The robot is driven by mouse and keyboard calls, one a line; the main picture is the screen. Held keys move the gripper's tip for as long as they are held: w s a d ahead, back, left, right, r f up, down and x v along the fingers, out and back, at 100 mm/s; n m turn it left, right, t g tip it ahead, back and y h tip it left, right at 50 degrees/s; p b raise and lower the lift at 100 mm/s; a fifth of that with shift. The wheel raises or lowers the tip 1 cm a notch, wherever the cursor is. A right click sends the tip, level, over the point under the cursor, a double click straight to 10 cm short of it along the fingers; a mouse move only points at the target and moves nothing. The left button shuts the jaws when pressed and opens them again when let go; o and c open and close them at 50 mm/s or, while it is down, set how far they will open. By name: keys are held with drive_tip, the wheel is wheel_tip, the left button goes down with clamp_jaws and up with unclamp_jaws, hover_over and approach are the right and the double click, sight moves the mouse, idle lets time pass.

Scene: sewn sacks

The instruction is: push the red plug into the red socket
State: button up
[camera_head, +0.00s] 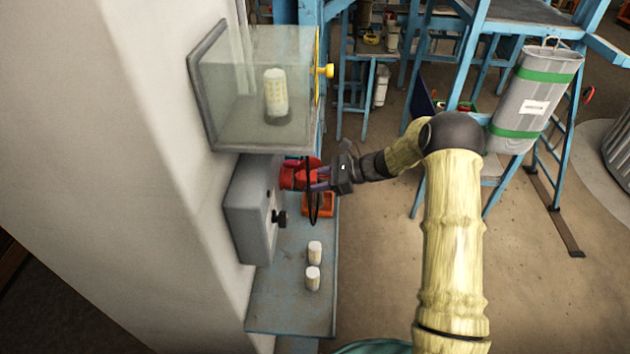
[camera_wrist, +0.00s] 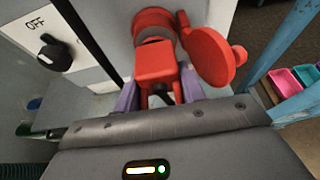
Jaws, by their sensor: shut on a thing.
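The red plug (camera_wrist: 157,64) is held between the two purple fingers of my gripper (camera_wrist: 160,92). Its far end is lined up with the round red socket (camera_wrist: 153,20), with a grey band showing between them; how deep it sits I cannot tell. The socket's round red lid (camera_wrist: 212,57) stands open to the right. In the head view, my gripper (camera_head: 319,180) reaches left to the red plug and socket (camera_head: 291,174) on the side of the grey box (camera_head: 250,215); the two red parts blur together there. A black cable (camera_head: 313,205) hangs below the gripper.
A black rotary switch (camera_wrist: 55,52) marked OFF is left of the socket. A clear case (camera_head: 262,90) with a yellow knob hangs just above. Below, a blue shelf (camera_head: 290,310) carries two white cylinders (camera_head: 314,265) and an orange tray (camera_head: 319,207).

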drive_tip(key=shift+a, duration=0.55)
drive_tip(key=o, duration=1)
drive_tip(key=shift+d, duration=0.15)
drive_tip(key=shift+d+r, duration=0.1)
drive_tip(key=shift+d, duration=0.15)
drive_tip(key=b+v, duration=0.5)
drive_tip(key=v, duration=1.1)
drive_tip(key=shift+d+r, duration=0.2)
drive_tip(key=shift+d, duration=0.1)
